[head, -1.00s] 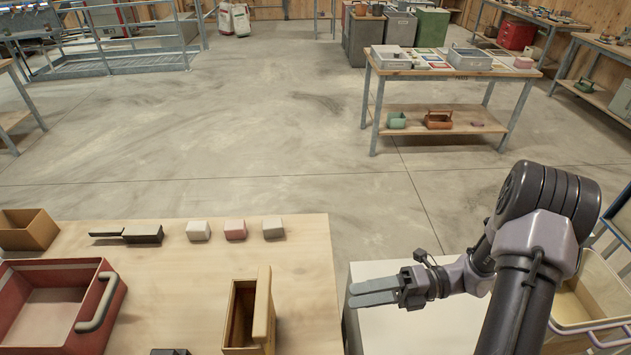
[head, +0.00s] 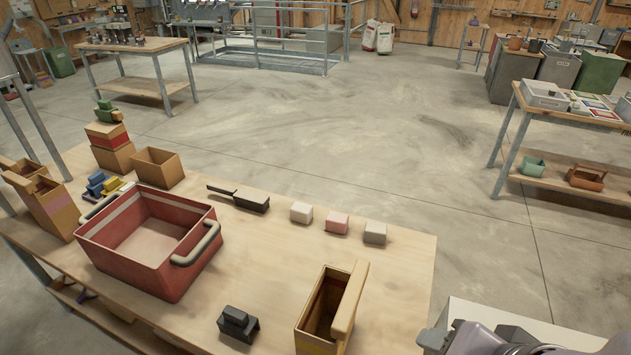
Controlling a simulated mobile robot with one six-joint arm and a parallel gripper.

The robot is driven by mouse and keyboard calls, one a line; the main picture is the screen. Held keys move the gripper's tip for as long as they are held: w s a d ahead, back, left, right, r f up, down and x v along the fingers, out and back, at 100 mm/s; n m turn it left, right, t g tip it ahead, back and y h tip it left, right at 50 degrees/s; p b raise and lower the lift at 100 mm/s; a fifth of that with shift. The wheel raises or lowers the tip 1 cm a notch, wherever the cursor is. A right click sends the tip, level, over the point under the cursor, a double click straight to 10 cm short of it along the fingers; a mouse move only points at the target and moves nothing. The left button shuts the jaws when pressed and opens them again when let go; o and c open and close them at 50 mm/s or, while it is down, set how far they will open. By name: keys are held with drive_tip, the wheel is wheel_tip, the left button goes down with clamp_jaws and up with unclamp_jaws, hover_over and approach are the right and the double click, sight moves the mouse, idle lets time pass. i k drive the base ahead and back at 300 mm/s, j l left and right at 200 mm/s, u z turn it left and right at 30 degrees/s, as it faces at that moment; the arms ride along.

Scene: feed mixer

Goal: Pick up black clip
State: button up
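A small black block-like piece with a raised top (head: 238,325), which looks like the black clip, lies on the near part of the wooden table (head: 395,265). It stands between the red bin (head: 135,250) and an open wooden box (head: 325,312), touching neither. Part of my arm shows at the bottom right edge. A grey piece at its left end (head: 433,341) looks like my gripper, cut off by the frame and well to the right of the black piece. Its fingers cannot be made out.
A black handled piece (head: 250,200) and white, pink and grey blocks (head: 337,223) line the table's far side. Stacked boxes (head: 110,148) and a small blue-and-yellow pile (head: 103,185) stand at the left. A white cabinet (head: 500,316) stands right of the table.

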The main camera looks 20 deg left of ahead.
sight(237, 323)
drive_tip(key=u, duration=1.7)
drive_tip(key=i+j+z, duration=0.2)
drive_tip(key=j+z, duration=0.15)
drive_tip(key=i+j+z, duration=0.3)
drive_tip(key=j+z, duration=0.65)
drive_tip(key=j, duration=0.3)
drive_tip(key=i, duration=0.05)
